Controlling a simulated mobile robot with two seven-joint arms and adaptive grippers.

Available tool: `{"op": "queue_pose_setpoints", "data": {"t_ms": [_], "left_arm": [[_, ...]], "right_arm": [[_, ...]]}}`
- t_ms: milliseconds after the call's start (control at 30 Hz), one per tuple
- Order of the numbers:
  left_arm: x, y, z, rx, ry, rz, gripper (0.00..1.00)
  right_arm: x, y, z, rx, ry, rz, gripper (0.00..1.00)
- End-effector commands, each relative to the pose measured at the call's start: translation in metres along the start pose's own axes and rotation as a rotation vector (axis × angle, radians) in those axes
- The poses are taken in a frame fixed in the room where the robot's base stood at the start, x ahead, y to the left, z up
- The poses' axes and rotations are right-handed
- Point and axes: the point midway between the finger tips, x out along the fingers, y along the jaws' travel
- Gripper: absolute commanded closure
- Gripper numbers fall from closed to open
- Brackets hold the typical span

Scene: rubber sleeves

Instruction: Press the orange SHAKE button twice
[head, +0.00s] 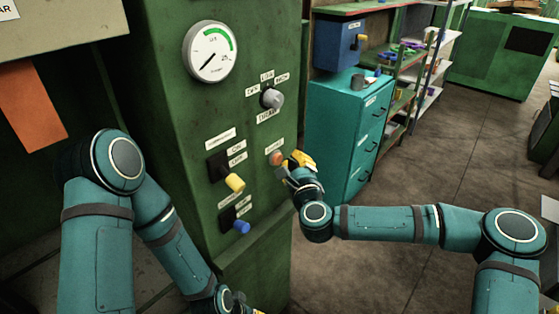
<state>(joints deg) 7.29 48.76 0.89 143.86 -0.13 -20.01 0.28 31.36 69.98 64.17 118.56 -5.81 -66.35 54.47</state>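The orange button (277,158) is on the green machine panel, at the right part of its front face, below a small label too blurred to read. My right gripper (294,161), with yellow fingers, is just right of the button and very close to it. I cannot tell whether it touches the button, or whether its fingers are open or shut. My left gripper (243,307) is low at the bottom edge, partly cut off, well below the button. Its finger state is unclear.
The green panel also carries a round gauge (211,52), a grey knob (273,98), a yellow-handled lever (235,183) and a blue-handled lever (241,227). A teal drawer cabinet (345,130) with a blue box (338,44) stands behind my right gripper. Open floor lies to the right.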

Motion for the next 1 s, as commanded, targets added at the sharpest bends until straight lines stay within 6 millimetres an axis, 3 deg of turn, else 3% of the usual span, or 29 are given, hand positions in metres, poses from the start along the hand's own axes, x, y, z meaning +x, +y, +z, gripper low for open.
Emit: {"op": "queue_pose_setpoints", "data": {"t_ms": [367, 1000], "left_arm": [[0.000, 0.000, 0.000, 0.000, 0.000, 0.000, 0.53], [0.000, 0.000, 0.000, 0.000, 0.000, 0.000, 0.53]], "right_arm": [[-0.003, -0.002, -0.002, -0.001, 0.000, -0.001, 1.00], [-0.041, -0.022, -0.022, -0.001, 0.000, -0.001, 1.00]]}}
